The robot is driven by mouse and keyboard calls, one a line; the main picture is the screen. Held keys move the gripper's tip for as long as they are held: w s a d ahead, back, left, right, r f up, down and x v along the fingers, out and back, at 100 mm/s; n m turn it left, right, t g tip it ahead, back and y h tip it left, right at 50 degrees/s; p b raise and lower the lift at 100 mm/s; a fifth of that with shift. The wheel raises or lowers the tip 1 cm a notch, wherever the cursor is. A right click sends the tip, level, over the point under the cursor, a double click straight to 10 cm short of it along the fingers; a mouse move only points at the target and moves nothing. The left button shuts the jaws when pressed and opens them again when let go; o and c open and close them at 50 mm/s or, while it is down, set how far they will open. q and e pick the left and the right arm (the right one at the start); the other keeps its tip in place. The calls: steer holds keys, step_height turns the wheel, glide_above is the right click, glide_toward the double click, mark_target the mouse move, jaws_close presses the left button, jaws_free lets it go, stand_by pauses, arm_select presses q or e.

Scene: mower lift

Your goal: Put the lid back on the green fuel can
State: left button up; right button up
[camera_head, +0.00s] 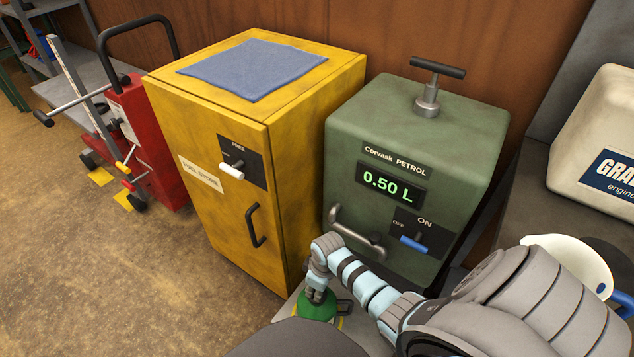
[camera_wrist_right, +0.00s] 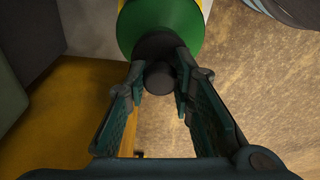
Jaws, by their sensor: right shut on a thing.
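The green fuel can (camera_head: 318,309) stands on a grey surface below the petrol dispenser, partly hidden by my right arm. In the right wrist view its green body (camera_wrist_right: 160,24) fills the top, with a dark neck or collar below it. A dark round lid (camera_wrist_right: 158,77) is between the fingertips of my right gripper (camera_wrist_right: 157,84), in line with the neck. I cannot tell whether lid and neck touch. In the head view my right gripper (camera_head: 318,292) is over the top of the can. My left gripper is not in view.
The green petrol dispenser (camera_head: 350,150) reads 0.50 L and stands behind the can. A yellow cabinet (camera_head: 215,150) with a blue cloth (camera_head: 252,70) on top is beside it. A red lift (camera_head: 140,140) is at left. A white funnel-like thing (camera_head: 570,258) lies at right.

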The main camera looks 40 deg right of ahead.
stand_by(0.6)
steer(key=o, duration=1.5)
step_height(320, 180, up, 7)
steer(key=p, duration=0.8)
steer(key=shift+r+p, duration=0.1)
steer(key=shift+p, duration=0.2)
steer(key=shift+c, duration=0.7)
jaws_close()
